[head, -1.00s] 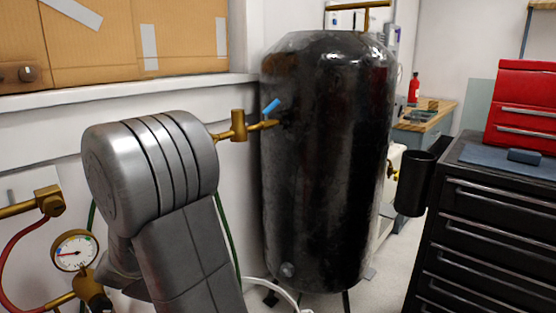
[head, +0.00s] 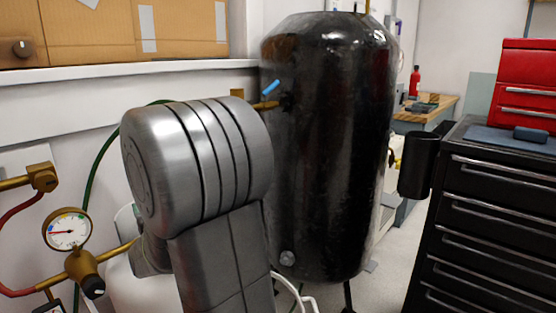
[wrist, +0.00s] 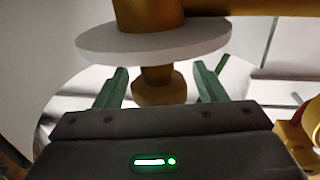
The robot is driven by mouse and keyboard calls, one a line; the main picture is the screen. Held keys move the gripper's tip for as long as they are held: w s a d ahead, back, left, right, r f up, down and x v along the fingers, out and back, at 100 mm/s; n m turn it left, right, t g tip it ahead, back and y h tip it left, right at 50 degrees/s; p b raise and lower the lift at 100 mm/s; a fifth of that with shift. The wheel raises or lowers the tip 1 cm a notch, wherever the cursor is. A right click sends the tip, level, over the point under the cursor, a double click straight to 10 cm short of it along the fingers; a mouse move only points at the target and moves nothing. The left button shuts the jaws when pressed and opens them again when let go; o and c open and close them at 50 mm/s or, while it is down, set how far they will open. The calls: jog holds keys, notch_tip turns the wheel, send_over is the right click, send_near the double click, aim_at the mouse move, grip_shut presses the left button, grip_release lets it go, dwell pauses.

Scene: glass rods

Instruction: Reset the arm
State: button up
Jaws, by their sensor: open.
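My gripper (wrist: 160,92) shows in the wrist view with its two green fingers apart. It is open and nothing is held between the fingers. Just ahead of it is a brass fitting (wrist: 160,86) with a pale round disc (wrist: 150,40) around it; the narrow lower part of the fitting shows between the fingers. I cannot tell whether the fingers touch it. In the head view my grey arm fills the lower middle, and my gripper is out of sight there.
A tall black tank (head: 325,150) with a blue-handled valve (head: 271,87) stands behind my arm. A pressure gauge (head: 67,230) on brass piping is at left. A black drawer cabinet (head: 490,220) with a red toolbox (head: 525,85) is at right. Some floor shows between tank and cabinet.

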jog(key=shift+s+n+g+y, duration=0.1)
jog(key=shift+n+g+y, duration=1.1)
jog(key=shift+g+y, duration=0.1)
jog(key=shift+a+n+g+y, duration=0.1)
jog(key=shift+n+g+y, duration=0.4)
jog(key=shift+g, duration=0.2)
jog(key=shift+s+a+n+g+y+p, duration=0.15)
jog(key=shift+n+g+y+p, duration=0.65)
jog(key=shift+g, duration=0.5)
jog(key=shift+v, duration=0.9)
jog(key=shift+r, duration=0.1)
